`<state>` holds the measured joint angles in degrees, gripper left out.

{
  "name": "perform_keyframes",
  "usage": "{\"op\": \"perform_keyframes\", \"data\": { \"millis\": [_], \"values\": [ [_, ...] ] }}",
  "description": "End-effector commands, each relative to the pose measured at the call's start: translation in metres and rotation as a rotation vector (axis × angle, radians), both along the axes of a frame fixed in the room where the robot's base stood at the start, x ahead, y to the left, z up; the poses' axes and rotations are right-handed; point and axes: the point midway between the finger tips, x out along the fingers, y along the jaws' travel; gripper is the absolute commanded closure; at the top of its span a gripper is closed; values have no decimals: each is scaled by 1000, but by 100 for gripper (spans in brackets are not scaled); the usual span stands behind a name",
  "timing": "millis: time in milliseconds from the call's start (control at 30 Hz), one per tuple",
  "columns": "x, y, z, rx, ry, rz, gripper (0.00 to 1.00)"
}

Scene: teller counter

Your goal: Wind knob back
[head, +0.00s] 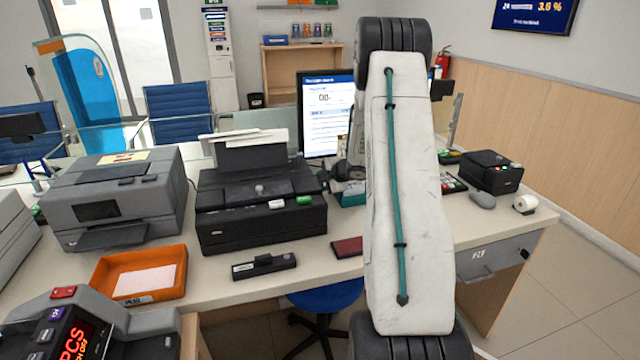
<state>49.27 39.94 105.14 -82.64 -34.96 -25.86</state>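A black printer (262,212) with paper standing in its top feed sits on the counter, left of my arm. A small dark round part (323,178) shows at its right end; it may be the knob, but it is too small to be sure. My white arm link with a teal cable stands upright in front of this area and hides much of it. Dark and grey parts just right of the printer, partly behind the link, may belong to my wrist or gripper. The fingertips cannot be made out, nor whether they touch the knob.
A grey printer (115,198), an orange tray (140,272) with paper and a black stapler-like item (264,266) are on the counter's left and front. A monitor (325,115) stands behind.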

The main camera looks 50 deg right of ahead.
Motion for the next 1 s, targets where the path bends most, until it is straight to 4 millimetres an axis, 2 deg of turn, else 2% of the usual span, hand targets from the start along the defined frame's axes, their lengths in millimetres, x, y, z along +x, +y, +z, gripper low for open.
{"op": "perform_keyframes", "data": {
  "millis": [367,400,467,500,800,1000],
  "values": [
    [0,1,0,4,4,1,85],
    [0,1,0,4,4,1,60],
    [0,1,0,4,4,1,43],
    [0,1,0,4,4,1,41],
    [-2,0,2,3,3,0,41],
    [-24,0,21,1,2,-2,41]
  ]
}}
